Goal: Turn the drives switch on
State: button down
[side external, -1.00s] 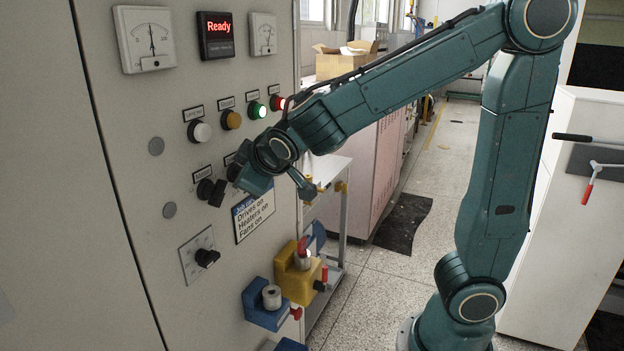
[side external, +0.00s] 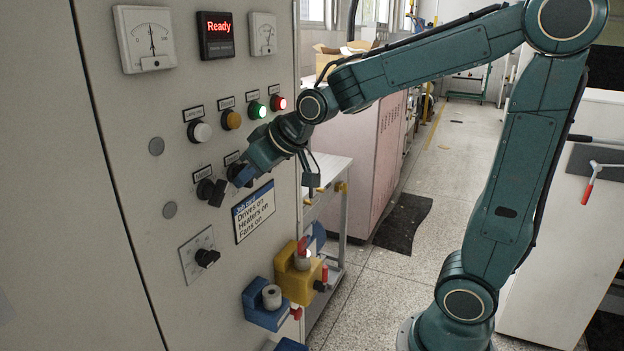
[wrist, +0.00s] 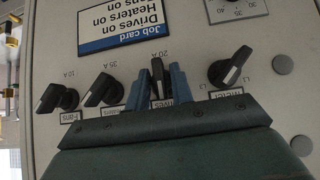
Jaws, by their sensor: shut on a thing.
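The drives switch (wrist: 157,78) is a black rotary knob on the grey panel, labelled in part "ives" in the wrist view. Its handle stands nearly upright in that view, unlike its tilted neighbours. My gripper (wrist: 157,84) has its two blue-grey fingers on either side of this handle and is shut on it. In the side view my gripper (side external: 241,174) reaches the panel at the switch row and hides most of the knob. The job card (side external: 253,211) reads "Drives on, Heaters on, Fans on".
The meter switch (wrist: 231,67) is on one side, the heaters switch (wrist: 101,90) and fans switch (wrist: 57,97) on the other. Above are a white lamp (side external: 200,132), an amber lamp (side external: 231,119), a lit green lamp (side external: 257,110) and a lit red lamp (side external: 278,103). A display (side external: 216,35) reads "Ready".

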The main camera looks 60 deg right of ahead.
jog(key=y, duration=0.1)
jog(key=m+y, duration=0.2)
jog(key=y, duration=0.1)
jog(key=shift+d+f, duration=0.15)
jog(key=shift+d, duration=0.1)
jog(key=shift+m+t+y, duration=0.4)
jog(key=shift+m+y, duration=0.6)
jog(key=shift+y, duration=0.5)
jog(key=c, duration=1.5)
grip_release()
jog(key=shift+s, duration=0.1)
jog(key=shift+v, duration=5.95)
